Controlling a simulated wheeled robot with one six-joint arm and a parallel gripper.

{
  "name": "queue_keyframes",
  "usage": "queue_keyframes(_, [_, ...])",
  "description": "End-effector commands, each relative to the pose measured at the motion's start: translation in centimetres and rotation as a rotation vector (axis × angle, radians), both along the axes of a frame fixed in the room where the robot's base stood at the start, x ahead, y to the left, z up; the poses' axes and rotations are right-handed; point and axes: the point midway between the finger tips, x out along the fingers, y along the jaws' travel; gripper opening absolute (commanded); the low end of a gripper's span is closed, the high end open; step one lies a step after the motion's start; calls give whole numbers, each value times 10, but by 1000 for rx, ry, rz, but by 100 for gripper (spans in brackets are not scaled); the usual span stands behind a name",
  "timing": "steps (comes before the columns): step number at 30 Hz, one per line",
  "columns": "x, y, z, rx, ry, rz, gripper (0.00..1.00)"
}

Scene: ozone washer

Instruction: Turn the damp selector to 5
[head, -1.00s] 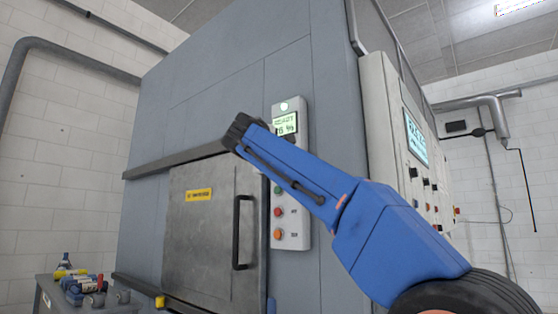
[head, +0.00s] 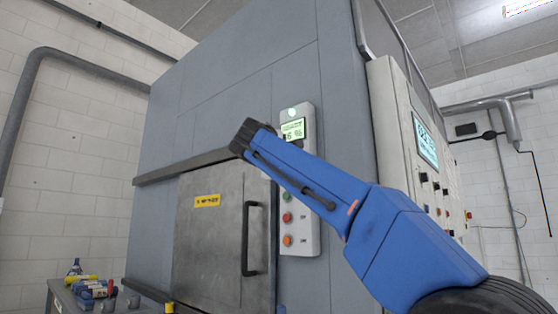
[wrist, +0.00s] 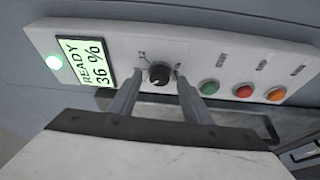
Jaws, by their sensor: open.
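The damp selector is a small black knob (wrist: 159,74) on a pale control panel (wrist: 218,53) in the wrist view. My gripper (wrist: 160,80) is open, with one finger on each side of the knob in the picture. Whether the fingers touch the knob I cannot tell. The display (wrist: 86,64) beside it reads READY and 36 %. The marks around the knob are too small to read. In the head view the panel (head: 299,235) is on the grey machine, and my arm hides the knob and my gripper's fingertips.
Green (wrist: 209,88), red (wrist: 244,91) and orange (wrist: 276,94) buttons sit in a row right of the knob. A steel door (head: 208,240) with a black handle (head: 246,240) is left of the panel. A second, taller panel (head: 390,130) stands at the right. A cart (head: 62,294) holds several items.

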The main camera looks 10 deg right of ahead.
Motion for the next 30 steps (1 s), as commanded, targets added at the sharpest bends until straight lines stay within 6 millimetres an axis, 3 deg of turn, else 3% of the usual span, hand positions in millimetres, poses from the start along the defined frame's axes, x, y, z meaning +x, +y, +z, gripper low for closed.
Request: queue_keyframes(30, [-127, 82, -6, 0, 0, 3, 45])
